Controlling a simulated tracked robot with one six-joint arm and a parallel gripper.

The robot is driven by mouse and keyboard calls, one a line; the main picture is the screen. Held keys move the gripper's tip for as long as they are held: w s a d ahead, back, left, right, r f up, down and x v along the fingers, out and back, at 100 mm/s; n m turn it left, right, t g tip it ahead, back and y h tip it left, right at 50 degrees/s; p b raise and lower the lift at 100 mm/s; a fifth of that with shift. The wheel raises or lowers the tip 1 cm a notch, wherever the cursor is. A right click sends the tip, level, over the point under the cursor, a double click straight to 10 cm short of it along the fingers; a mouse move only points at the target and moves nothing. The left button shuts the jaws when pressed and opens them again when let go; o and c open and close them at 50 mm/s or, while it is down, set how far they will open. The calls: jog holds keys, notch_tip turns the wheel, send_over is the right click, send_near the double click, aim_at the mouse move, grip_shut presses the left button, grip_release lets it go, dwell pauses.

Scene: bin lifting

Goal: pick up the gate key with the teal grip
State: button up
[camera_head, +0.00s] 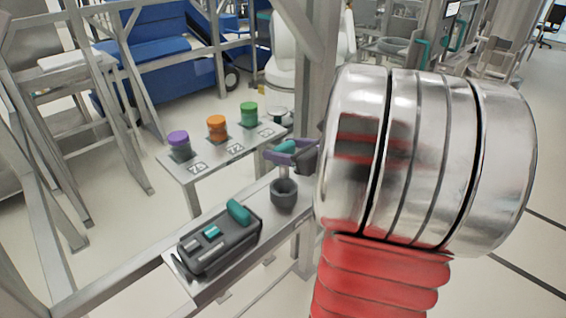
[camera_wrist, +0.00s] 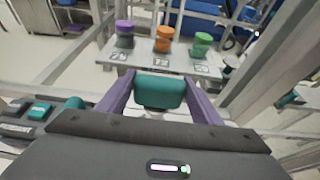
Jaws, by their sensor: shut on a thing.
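The gate key with the teal grip (camera_wrist: 160,91) is between the purple fingers of my gripper (camera_wrist: 160,84) in the wrist view. The fingers are shut on the grip from both sides. In the head view, my gripper (camera_head: 289,152) shows just left of my arm, with the teal grip (camera_head: 284,147) between its fingers. It is held above a dark round cup (camera_head: 284,194) on the narrow metal bench. The rest of the key below the grip is mostly hidden; a small pale part shows under it in the wrist view.
A dark box (camera_head: 218,243) with a teal handle (camera_head: 238,211) sits on the bench (camera_head: 272,228). Behind, a numbered shelf (camera_head: 205,160) bears purple (camera_head: 179,144), orange (camera_head: 217,127) and green (camera_head: 249,114) lidded containers. A metal post (camera_head: 316,55) stands close by my gripper.

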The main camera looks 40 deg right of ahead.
jog(key=shift+r, duration=0.8)
jog(key=shift+r, duration=0.15)
jog(key=shift+r, duration=2.85)
jog(key=shift+s, duration=0.1)
